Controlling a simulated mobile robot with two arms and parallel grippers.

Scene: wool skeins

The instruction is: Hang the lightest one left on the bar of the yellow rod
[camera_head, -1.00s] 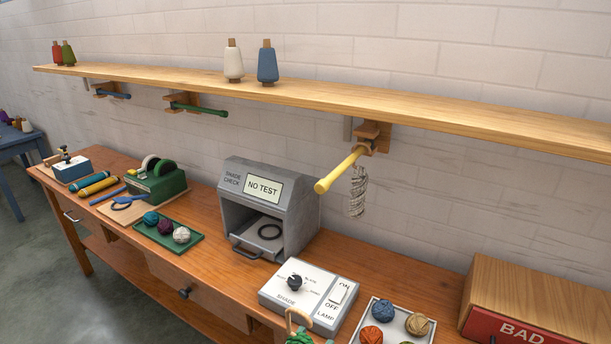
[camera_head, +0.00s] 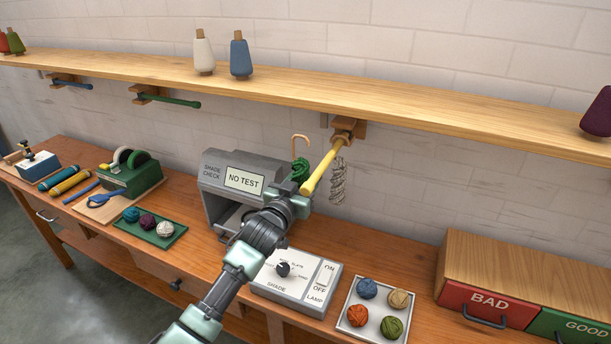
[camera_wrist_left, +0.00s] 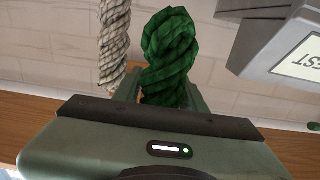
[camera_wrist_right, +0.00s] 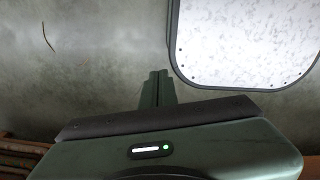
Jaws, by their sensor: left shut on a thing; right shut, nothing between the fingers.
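My left gripper (camera_head: 298,190) is shut on a dark green twisted skein (camera_head: 300,171), just left of the yellow rod's outer end. A tan hooked loop (camera_head: 300,138) rises above the skein. The left wrist view shows the green skein (camera_wrist_left: 170,55) between the fingers. The yellow rod (camera_head: 322,171) sticks out from a wooden bracket under the shelf. A pale grey-white skein (camera_head: 338,185) hangs from it; it also shows in the left wrist view (camera_wrist_left: 114,40). My right gripper (camera_wrist_right: 155,88) is shut and empty, away from the bench.
The shade-check box (camera_head: 235,180) stands below and left of the rod. Blue (camera_head: 75,84) and green (camera_head: 165,100) rods under the shelf (camera_head: 270,90) are bare. Yarn balls lie in a green tray (camera_head: 128,230) and a white tray (camera_head: 352,296). Drawers marked BAD (camera_head: 488,302) and GOOD stand right.

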